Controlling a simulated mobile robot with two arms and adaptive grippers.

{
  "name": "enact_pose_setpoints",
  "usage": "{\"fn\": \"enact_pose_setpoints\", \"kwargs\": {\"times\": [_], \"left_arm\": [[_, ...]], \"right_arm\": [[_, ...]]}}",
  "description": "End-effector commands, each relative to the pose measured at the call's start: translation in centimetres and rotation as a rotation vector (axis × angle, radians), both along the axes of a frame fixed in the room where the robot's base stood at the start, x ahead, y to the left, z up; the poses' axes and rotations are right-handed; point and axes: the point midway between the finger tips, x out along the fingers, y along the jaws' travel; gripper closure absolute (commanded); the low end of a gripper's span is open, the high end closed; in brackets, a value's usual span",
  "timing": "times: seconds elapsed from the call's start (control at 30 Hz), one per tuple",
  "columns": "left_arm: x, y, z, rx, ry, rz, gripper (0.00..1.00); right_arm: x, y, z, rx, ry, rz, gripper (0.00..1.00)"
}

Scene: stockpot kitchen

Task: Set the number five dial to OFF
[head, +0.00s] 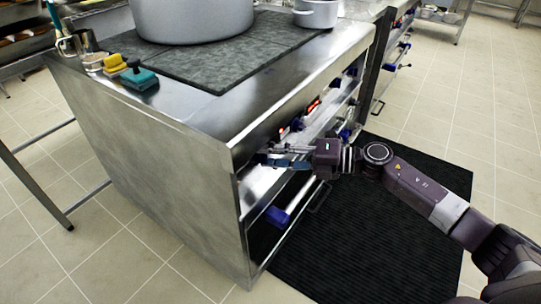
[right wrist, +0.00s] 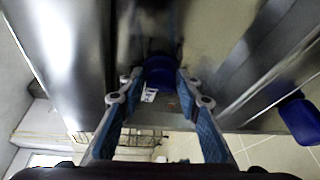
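My right gripper (head: 264,160) is at the front panel of the steel stove unit (head: 175,150), near its closest corner. In the right wrist view its two blue-padded fingers (right wrist: 160,80) stand apart, one on each side of a dark blue dial (right wrist: 160,70). A small white label (right wrist: 149,95) shows below the dial. I see no clear grip on it; whether a fingertip touches it I cannot tell. The fingers hide this dial in the head view. I cannot read which number it has or its setting. My left gripper is not in view.
Another blue knob (head: 277,216) sits lower on the front, also in the right wrist view (right wrist: 300,118). More blue knobs (head: 345,133) and red lights (head: 314,105) line the panel. A big pot (head: 192,18) and sponges (head: 140,79) stand on top. A black mat (head: 375,230) covers the floor in front.

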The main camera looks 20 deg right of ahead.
Motion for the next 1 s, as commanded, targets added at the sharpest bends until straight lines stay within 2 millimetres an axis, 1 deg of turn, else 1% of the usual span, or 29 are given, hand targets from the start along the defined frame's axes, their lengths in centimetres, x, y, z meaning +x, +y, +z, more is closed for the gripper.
{"fn": "enact_pose_setpoints", "kwargs": {"times": [0.03, 0.1, 0.37, 0.47, 0.57, 0.8, 1.0], "left_arm": [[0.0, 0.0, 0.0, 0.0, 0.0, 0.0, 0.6], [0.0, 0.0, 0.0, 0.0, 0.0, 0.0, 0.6], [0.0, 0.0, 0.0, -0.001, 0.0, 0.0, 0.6], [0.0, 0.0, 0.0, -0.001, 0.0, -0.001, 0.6], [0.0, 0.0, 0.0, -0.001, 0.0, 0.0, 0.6], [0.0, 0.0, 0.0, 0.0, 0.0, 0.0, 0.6], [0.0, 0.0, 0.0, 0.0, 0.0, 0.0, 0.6]], "right_arm": [[0.0, 0.0, 0.0, -0.001, -0.001, 0.0, 0.61], [0.0, 0.0, 0.0, 0.0, 0.0, 0.0, 0.54], [0.0, 0.0, 0.0, 0.0, 0.001, 0.001, 0.54], [-0.3, -0.4, 0.0, 0.0, 0.002, 0.0, 0.54], [-0.9, -1.6, 0.0, -0.002, 0.004, -0.001, 0.54], [-3.6, -5.9, 0.7, -0.004, 0.005, -0.001, 0.54], [-5.3, -8.8, 1.3, -0.002, 0.004, 0.0, 0.54]]}}
